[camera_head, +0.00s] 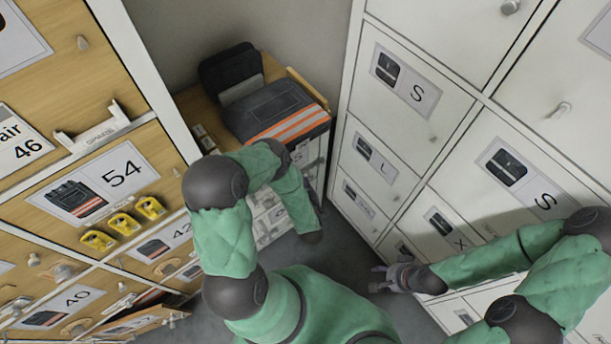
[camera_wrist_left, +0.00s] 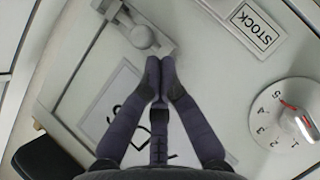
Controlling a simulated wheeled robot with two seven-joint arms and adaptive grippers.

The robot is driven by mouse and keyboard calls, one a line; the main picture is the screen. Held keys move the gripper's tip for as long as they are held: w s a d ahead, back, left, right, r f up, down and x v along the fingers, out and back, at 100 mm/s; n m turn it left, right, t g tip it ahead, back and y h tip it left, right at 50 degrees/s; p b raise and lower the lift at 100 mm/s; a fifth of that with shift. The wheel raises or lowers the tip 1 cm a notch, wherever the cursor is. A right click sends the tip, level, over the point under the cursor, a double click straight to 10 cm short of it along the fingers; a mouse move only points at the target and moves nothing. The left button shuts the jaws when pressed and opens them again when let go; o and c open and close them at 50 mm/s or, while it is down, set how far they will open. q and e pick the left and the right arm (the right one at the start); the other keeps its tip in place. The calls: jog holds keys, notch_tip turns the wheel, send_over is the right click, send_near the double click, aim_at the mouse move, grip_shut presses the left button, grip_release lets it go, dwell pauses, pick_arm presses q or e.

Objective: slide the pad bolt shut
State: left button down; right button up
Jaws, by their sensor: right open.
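The pad bolt (camera_wrist_left: 145,37) shows in the left wrist view as a grey bar with a round knob on a pale plate, fixed to a light grey panel. I cannot tell whether it is thrown. My left gripper (camera_wrist_left: 158,66) has its fingertips together just short of the knob, with nothing visible between them. I cannot tell whether they touch the bolt. In the head view my left arm hides this gripper and the bolt. My right gripper (camera_head: 390,281) is open and empty in front of the white lockers on the right.
In the left wrist view a STOCK label (camera_wrist_left: 254,27) and a numbered dial (camera_wrist_left: 287,117) are right of the bolt. In the head view a folded dark garment (camera_head: 270,108) lies on a wooden-topped unit. A wooden cabinet (camera_head: 150,178) stands left, white lockers (camera_head: 452,110) right.

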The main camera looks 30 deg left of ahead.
aim_at(311, 175)
pick_arm(q)
jog(key=shift+w+d+f, duration=0.1)
jog(key=shift+w, duration=0.05)
pick_arm(e)
jog(key=shift+w, duration=0.4)
pick_arm(q)
jog(key=shift+w+d, duration=0.3)
jog(key=shift+w, duration=0.4)
jog(key=shift+w+d, duration=0.25)
jog(key=shift+w, duration=0.4)
pick_arm(e)
jog(key=shift+f, duration=0.15)
jog(key=shift+s, duration=0.1)
